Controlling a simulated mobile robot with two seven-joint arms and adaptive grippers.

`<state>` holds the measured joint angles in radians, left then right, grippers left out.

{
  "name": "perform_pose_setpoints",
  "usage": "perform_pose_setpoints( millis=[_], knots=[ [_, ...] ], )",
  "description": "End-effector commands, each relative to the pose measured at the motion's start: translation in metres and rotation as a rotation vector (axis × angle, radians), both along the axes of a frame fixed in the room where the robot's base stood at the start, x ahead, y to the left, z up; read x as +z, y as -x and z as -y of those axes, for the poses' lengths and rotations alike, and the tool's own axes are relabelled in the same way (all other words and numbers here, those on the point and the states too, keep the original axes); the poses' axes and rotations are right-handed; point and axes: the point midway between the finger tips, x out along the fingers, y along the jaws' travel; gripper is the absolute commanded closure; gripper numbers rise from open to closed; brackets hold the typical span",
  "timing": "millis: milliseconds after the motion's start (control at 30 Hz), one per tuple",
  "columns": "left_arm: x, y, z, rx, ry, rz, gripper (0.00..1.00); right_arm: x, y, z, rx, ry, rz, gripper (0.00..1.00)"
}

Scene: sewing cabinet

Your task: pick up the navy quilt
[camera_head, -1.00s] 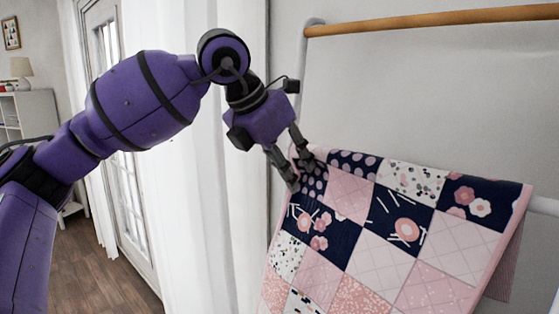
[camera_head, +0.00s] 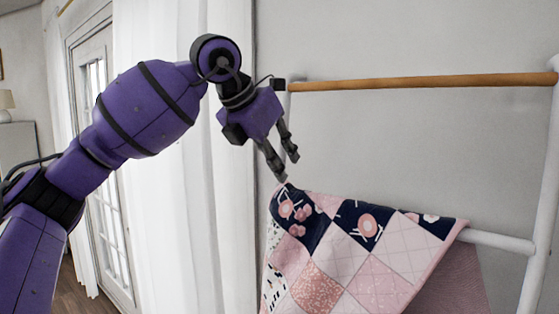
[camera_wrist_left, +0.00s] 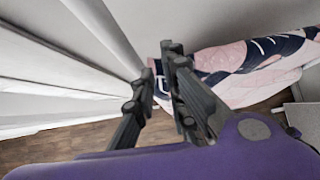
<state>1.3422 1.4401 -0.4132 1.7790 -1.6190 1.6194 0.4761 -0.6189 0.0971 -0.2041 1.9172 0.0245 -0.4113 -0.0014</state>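The navy quilt (camera_head: 346,260), a patchwork of navy, pink and white squares, hangs over a white rail of a rack in the head view. Its upper left corner rises to a point and its right part slopes along the rail. My left gripper (camera_head: 287,168) points down just above that corner. A gap shows between its fingers, with wall behind; one fingertip is close to or touching the quilt's top edge. In the left wrist view the quilt (camera_wrist_left: 255,62) lies beyond the fingertips (camera_wrist_left: 160,62), which are apart with no clear cloth clamped between them. My right gripper is not in view.
The rack has an upper wooden rod (camera_head: 430,83), a white lower rail (camera_head: 500,241) and a white right post (camera_head: 541,215). A white curtain (camera_head: 175,220) and a glazed door (camera_head: 100,190) are at left. Bare wall lies behind the rack.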

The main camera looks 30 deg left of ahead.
Motion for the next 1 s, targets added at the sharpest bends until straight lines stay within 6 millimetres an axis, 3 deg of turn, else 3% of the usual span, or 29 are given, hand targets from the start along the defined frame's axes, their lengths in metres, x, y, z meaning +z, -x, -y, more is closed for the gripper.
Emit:
perform_pose_setpoints(
  millis=[33,333,1000],
  knots=[
    [0.0000,0.0001,0.0000,0.000,0.000,0.000,0.77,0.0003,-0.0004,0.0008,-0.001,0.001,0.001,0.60],
    [-0.0002,0.0002,-0.0001,0.000,0.000,0.000,0.38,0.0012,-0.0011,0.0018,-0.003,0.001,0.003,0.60],
    [-0.0041,-0.0009,0.0032,-0.010,0.006,-0.005,0.38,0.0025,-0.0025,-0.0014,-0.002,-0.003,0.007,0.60]
  ],
)
